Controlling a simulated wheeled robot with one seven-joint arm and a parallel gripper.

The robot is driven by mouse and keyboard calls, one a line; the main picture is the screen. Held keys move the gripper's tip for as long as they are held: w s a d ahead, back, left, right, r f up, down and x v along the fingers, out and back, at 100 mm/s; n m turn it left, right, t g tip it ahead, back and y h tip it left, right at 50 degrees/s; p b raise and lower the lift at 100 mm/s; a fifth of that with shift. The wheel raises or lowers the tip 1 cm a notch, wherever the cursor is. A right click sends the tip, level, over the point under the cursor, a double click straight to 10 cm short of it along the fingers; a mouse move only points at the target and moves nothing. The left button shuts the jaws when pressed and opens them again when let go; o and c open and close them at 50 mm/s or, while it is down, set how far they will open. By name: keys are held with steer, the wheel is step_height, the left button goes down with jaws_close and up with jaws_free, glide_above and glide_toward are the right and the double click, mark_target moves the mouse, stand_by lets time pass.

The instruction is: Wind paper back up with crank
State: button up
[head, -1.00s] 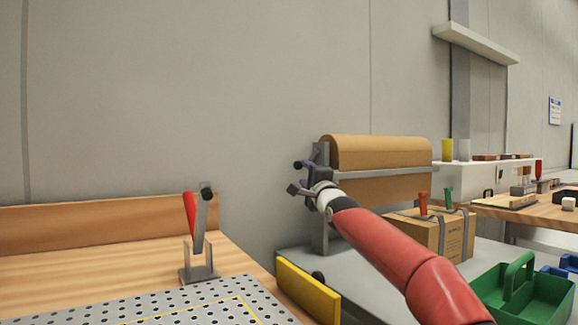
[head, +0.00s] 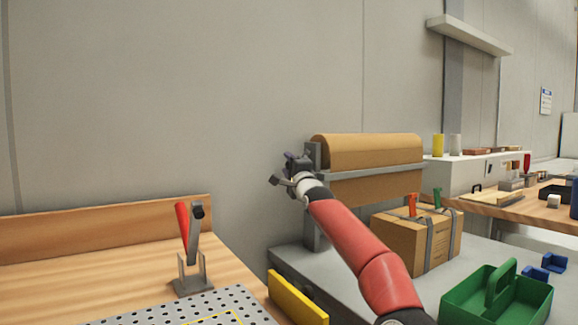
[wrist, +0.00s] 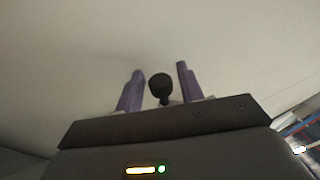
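The brown paper roll (head: 370,150) sits in a grey metal stand, with a sheet of paper (head: 375,188) hanging below the stand's crossbar (head: 385,171). My gripper (head: 288,168) is at the left end of the stand, by the crank side. In the wrist view, the black round crank knob (wrist: 160,88) stands between my two purple fingers (wrist: 158,85). The fingers are open, with a gap on each side of the knob. The rest of the crank is mostly hidden by my gripper in the head view.
A strapped cardboard box (head: 402,242) and a green caddy (head: 500,298) are on the grey bench right of my arm. A red-handled lever clamp (head: 185,235) stands on the wooden table at left.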

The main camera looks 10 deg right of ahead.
jaws_close()
steer(key=c, duration=0.7)
jaws_free()
steer(key=shift+s+d+f+n+g+h, duration=0.2)
steer(key=shift+s+g, duration=0.1)
steer(key=shift+g, duration=0.45)
steer(key=shift+s+d+f+n+g+h, duration=0.1)
steer(key=shift+s+f+g, duration=0.15)
steer(key=shift+g, duration=0.55)
steer(key=shift+s+d+f+n+g+h, duration=0.15)
steer(key=shift+s+g, duration=0.15)
steer(key=shift+g, duration=0.45)
steer(key=shift+c, duration=0.2)
jaws_close()
steer(key=o, duration=0.9)
jaws_free()
steer(key=shift+b+v, duration=3.2)
steer(key=shift+v, duration=0.7)
